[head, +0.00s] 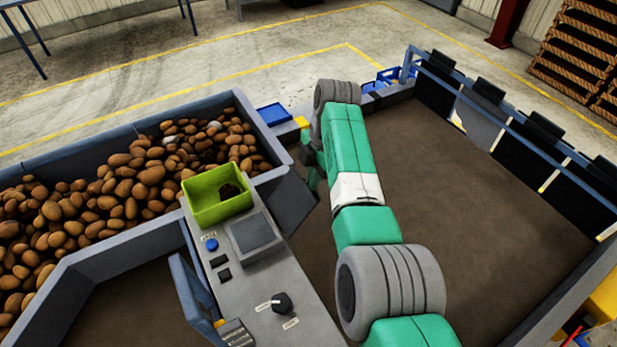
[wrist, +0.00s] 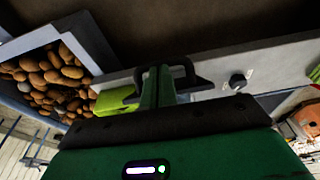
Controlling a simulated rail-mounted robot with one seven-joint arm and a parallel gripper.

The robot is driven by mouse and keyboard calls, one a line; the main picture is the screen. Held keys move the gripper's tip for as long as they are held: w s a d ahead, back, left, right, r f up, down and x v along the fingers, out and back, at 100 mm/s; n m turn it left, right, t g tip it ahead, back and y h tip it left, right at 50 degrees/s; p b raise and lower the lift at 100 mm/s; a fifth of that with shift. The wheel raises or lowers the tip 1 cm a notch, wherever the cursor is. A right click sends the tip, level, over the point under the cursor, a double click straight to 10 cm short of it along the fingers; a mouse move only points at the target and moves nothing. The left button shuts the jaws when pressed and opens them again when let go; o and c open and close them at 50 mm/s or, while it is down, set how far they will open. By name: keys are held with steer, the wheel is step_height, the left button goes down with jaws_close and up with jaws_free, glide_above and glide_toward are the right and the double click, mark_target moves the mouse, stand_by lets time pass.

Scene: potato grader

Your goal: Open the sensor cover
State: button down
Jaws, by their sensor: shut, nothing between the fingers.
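My gripper (wrist: 160,74) is shut and empty in the wrist view, with its fingers in front of the grey control panel. In the head view a dark green part of my gripper (head: 311,176) shows beside the panel's far end; my arm hides the rest. The grey control panel (head: 262,292) carries a square dark grey plate (head: 254,235), a blue button, black switches and a black knob (head: 282,303). I cannot tell for sure which part is the sensor cover; the square plate lies flat on the panel.
A lime green bin (head: 214,203) sits at the panel's far end and also shows in the wrist view (wrist: 112,101). A trough (head: 264,148) full of potatoes lies to the left. A brown belt floor (head: 475,215) is clear to the right of my arm.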

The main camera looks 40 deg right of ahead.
steer(key=shift+d+f+y+b, duration=0.3)
steer(key=shift+f+b, duration=0.1)
steer(key=shift+s+f, duration=0.1)
steer(key=shift+f, duration=0.1)
steer(key=shift+d, duration=0.1)
